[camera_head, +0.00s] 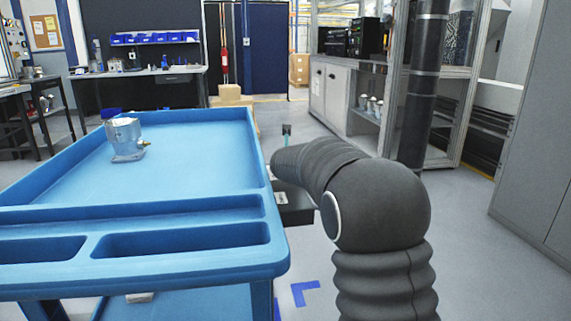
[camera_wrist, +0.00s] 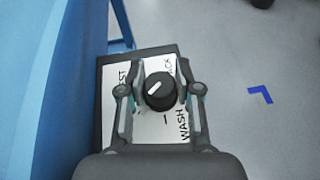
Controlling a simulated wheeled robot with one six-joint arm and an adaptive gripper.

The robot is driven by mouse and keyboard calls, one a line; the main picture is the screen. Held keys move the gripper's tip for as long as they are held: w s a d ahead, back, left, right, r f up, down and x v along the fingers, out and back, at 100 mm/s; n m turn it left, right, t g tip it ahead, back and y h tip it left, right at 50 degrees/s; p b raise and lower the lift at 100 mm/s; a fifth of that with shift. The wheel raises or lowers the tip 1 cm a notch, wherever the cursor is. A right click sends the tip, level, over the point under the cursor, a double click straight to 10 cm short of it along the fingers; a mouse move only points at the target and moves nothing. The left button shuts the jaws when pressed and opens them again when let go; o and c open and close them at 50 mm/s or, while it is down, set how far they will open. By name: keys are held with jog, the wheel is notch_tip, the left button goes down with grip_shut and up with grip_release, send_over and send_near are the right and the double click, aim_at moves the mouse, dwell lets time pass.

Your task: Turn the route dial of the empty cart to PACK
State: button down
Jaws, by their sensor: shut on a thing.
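The route dial's black round knob (camera_wrist: 163,98) is in the wrist view, with a short white pointer mark on its face. Around it is a white label plate (camera_wrist: 112,98) with a word ending in EST at left, one ending in ACK at upper right, and WASH at lower right. The mark slants, and I cannot tell which word it points to. My gripper (camera_wrist: 160,91) is shut on the knob, one finger on each side.
A dark box (camera_head: 295,208) sticks out from the cart's right side, partly behind my arm. Blue floor marks (camera_head: 304,292) lie to the right of the cart. A grey cabinet (camera_head: 535,150) stands at far right, a workbench (camera_head: 140,72) at back left.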

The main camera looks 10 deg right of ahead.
jog(key=shift+s+a+f, duration=0.1)
jog(key=shift+f, duration=0.2)
jog(key=c, duration=0.8)
grip_release()
jog(key=shift+r, duration=0.1)
jog(key=shift+r, duration=0.1)
jog(key=shift+s+r, duration=0.1)
jog(key=shift+s, duration=0.15)
jog(key=shift+v, duration=3.5)
